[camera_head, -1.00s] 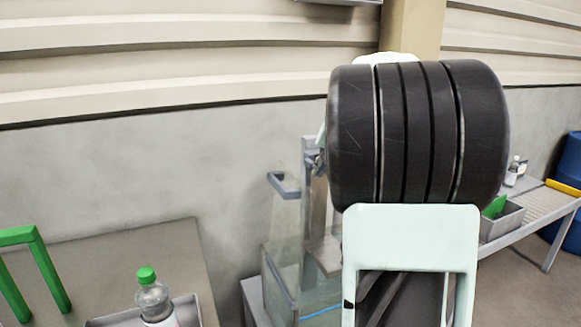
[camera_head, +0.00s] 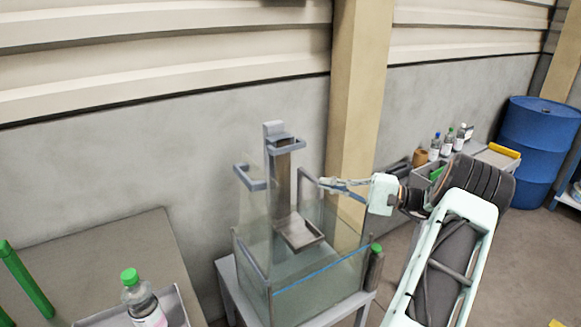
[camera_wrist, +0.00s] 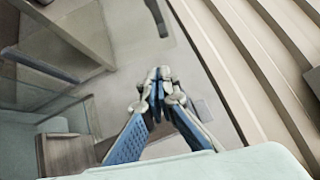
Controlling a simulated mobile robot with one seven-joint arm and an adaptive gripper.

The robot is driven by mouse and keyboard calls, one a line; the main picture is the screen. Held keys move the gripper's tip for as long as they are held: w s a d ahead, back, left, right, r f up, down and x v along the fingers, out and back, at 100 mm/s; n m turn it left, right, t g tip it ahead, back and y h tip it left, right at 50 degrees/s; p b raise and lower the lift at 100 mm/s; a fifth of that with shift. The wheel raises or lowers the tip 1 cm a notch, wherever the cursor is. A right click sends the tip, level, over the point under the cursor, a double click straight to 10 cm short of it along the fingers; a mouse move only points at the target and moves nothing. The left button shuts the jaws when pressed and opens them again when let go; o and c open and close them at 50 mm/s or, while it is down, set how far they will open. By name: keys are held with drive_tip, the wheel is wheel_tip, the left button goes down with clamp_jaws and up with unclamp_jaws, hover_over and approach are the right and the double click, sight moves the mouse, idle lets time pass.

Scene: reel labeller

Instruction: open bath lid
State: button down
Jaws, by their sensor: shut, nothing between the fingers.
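The bath is a clear glass tank (camera_head: 318,284) with a blue line, on a grey stand in the head view. A clear panel (camera_head: 254,218) with a grey handle (camera_head: 250,179) stands steeply upright above the tank's left part; it looks like the lid, raised. My gripper (camera_head: 326,186) is above the tank's right part, beside a dark bent bar, its fingers pointing left. I cannot tell whether they touch that bar. In the wrist view my gripper (camera_wrist: 163,74) has its blue-padded fingers together with nothing between them.
A grey column (camera_head: 278,180) rises behind the tank, and a small tray (camera_head: 299,233) hangs in it. A beige pillar (camera_head: 355,110) stands behind. A table (camera_head: 95,252) with a green-capped bottle (camera_head: 143,299) is at left. A bench with bottles and a blue drum (camera_head: 540,140) are at right.

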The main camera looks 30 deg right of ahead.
sight(248, 180)
drive_tip(key=w+a+r+p, duration=0.2)
drive_tip(key=a, duration=0.2)
drive_tip(key=w+a+r+t+p, duration=0.1)
drive_tip(key=w+a+p, duration=0.1)
drive_tip(key=a, duration=0.3)
drive_tip(key=shift+w+a+r, duration=0.25)
drive_tip(key=shift+w+r, duration=0.15)
drive_tip(key=shift+w, duration=0.35)
drive_tip(key=a+n, duration=0.1)
drive_tip(key=a, duration=0.3)
drive_tip(key=a+r+n+g+h+b, duration=0.1)
drive_tip(key=a, duration=0.2)
drive_tip(key=a+r+g+b, duration=0.1)
drive_tip(key=a, duration=0.3)
drive_tip(key=shift+s+a+n+h, duration=0.2)
drive_tip(key=shift+a+n+h, duration=0.1)
drive_tip(key=shift+n, duration=0.1)
drive_tip(key=shift+d, duration=0.15)
